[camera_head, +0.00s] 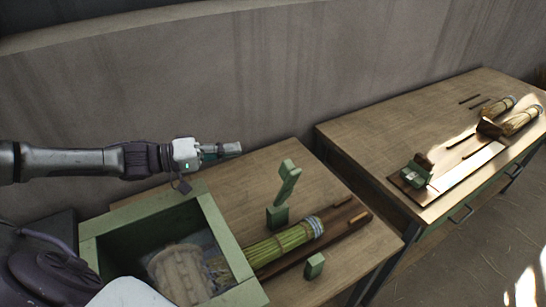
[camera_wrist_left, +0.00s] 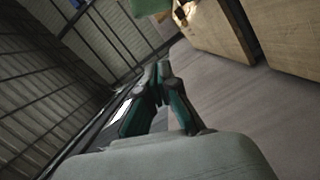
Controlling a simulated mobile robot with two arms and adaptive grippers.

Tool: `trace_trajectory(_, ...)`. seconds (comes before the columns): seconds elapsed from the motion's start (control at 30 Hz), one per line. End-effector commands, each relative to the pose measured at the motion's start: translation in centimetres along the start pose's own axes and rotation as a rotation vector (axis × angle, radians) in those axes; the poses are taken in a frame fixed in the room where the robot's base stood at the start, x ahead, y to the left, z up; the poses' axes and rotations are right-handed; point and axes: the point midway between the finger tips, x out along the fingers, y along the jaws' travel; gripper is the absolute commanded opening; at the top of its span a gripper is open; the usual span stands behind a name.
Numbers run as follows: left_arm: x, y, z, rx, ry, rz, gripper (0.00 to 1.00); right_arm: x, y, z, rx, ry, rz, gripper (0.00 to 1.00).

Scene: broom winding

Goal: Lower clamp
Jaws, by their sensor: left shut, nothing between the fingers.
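A green clamp (camera_head: 287,182) stands on the near table, its lever raised and tilted above a green block-like base. A bundle of green straw (camera_head: 280,246) bound with a pale blue band lies beside the clamp's base, along a dark wooden board (camera_head: 345,222). My left gripper (camera_head: 236,149) is shut and empty, in the air to the left of the clamp's lever and apart from it. Its closed fingers also show in the left wrist view (camera_wrist_left: 158,74). My right gripper is not in view.
A small green block (camera_head: 314,265) sits in front of the bundle. A second table (camera_head: 375,132) on the right holds a fixture and finished-looking bundles. A wall runs behind.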

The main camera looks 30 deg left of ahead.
Motion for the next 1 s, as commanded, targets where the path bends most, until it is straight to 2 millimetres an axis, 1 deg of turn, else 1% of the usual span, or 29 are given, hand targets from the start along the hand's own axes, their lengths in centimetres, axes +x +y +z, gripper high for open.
trace_trajectory(0.03, 1.1, 0.4, -0.1, -0.001, 0.000, 0.008, 0.00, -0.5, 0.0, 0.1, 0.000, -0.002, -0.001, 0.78)
trace_trajectory(0.2, 4.5, 0.5, -0.1, 0.001, 0.001, 0.008, 0.00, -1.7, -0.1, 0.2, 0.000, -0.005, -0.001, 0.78)
trace_trajectory(0.43, 8.4, 0.5, -0.1, 0.003, 0.000, 0.005, 0.00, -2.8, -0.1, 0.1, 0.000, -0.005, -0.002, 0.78)
trace_trajectory(0.5, 8.4, 0.1, 1.3, -0.002, -0.003, 0.000, 0.00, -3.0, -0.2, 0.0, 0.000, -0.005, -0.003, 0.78)
trace_trajectory(0.7, 8.8, 0.1, 3.3, 0.001, -0.002, 0.000, 0.00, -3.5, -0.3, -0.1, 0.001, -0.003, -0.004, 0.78)
trace_trajectory(0.8, 8.9, 0.1, 3.8, 0.002, -0.001, 0.001, 0.00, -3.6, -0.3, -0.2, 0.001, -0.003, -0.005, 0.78)
trace_trajectory(1.0, 9.0, 0.0, 3.9, 0.005, 0.000, 0.001, 0.00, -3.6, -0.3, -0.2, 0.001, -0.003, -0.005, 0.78)
